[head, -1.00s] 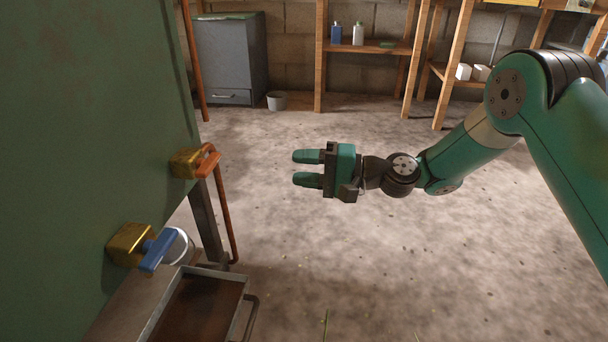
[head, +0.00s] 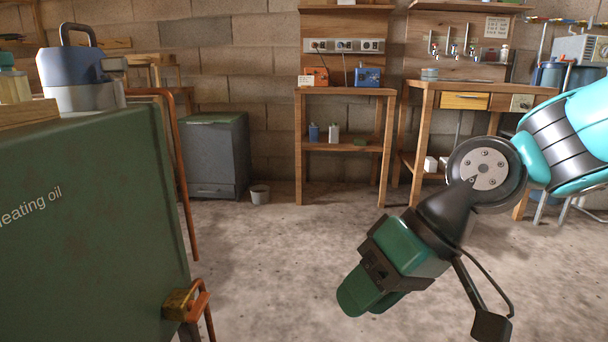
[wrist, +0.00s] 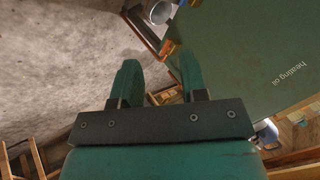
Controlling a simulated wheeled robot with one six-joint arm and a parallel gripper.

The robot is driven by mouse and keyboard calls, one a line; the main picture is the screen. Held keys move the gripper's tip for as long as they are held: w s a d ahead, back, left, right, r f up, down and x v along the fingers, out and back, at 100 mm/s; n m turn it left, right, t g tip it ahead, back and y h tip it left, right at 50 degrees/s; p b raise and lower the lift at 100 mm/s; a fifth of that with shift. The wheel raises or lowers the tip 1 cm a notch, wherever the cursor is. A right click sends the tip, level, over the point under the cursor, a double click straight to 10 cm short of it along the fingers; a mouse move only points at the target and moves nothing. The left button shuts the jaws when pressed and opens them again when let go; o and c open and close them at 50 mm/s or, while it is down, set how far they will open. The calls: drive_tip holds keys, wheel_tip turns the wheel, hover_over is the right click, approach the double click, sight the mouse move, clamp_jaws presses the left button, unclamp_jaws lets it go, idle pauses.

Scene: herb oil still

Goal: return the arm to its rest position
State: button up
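My gripper (head: 362,292) hangs on my folded arm at the right of the head view, pointing down and to the left over the bare floor. In the wrist view my gripper (wrist: 158,82) shows its two green fingers spread apart with nothing between them. It is clear of the green heating oil tank (head: 85,225), which stands at the left of the head view and at the right of the wrist view (wrist: 240,60).
A brass valve with an orange handle (head: 187,303) sticks out of the tank's lower edge. A grey cabinet (head: 213,155), a small bucket (head: 260,194) and wooden benches (head: 345,91) stand along the back wall. The concrete floor (head: 270,255) between is clear.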

drive_tip(key=s+d+r+h+p, duration=0.3)
drive_tip(key=s+d+r+p, duration=0.2)
drive_tip(key=s+d, duration=0.35)
wheel_tip(320, 180, up, 37)
drive_tip(key=p, duration=3.6)
drive_tip(key=shift+a+n+p, duration=0.3)
drive_tip(key=shift+a, duration=0.1)
drive_tip(key=shift+r, duration=0.1)
